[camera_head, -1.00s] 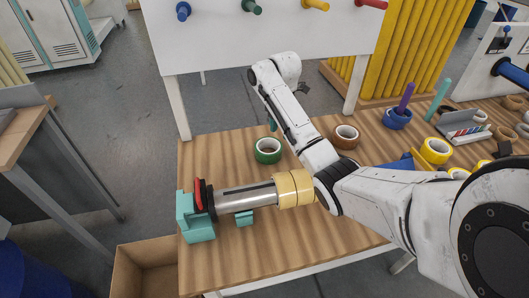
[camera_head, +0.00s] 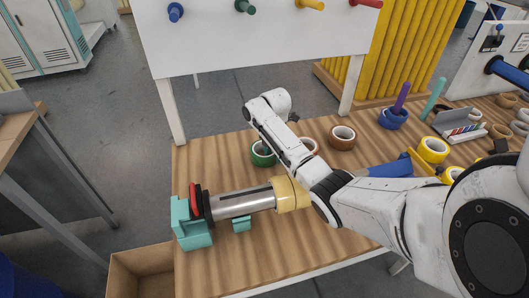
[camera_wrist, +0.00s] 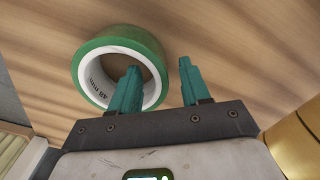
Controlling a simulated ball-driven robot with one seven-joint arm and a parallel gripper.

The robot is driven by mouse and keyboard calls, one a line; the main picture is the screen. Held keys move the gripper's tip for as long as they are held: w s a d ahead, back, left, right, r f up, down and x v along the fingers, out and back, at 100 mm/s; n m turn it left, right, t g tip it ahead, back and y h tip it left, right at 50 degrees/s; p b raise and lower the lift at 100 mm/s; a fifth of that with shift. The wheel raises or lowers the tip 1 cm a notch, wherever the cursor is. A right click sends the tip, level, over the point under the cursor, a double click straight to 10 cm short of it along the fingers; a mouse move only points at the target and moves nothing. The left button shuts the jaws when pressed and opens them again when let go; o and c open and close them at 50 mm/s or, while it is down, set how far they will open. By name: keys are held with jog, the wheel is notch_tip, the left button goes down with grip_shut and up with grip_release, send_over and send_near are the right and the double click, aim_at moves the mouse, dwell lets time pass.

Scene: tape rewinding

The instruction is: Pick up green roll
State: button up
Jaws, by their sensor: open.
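The green roll (camera_head: 259,156) lies on the wooden table in the head view, partly covered by my arm. In the wrist view the green roll (camera_wrist: 150,42) shows its white core with printed text. My gripper (camera_wrist: 158,66) is open and empty. In that view its left finger overlaps the roll's hole and its right finger is just outside the rim, so the roll's right wall appears between them. I cannot tell how high the fingertips are above it. My arm hides the gripper in the head view.
A teal holder with a metal spindle (camera_head: 240,202) carrying yellow rolls (camera_head: 291,195) stands in front of the green roll. A brown roll (camera_head: 342,138) lies to the right. A white board with coloured pegs (camera_head: 244,6) stands behind.

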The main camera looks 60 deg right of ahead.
jog(key=shift+f, duration=0.75)
jog(key=shift+c, duration=0.3)
grip_shut()
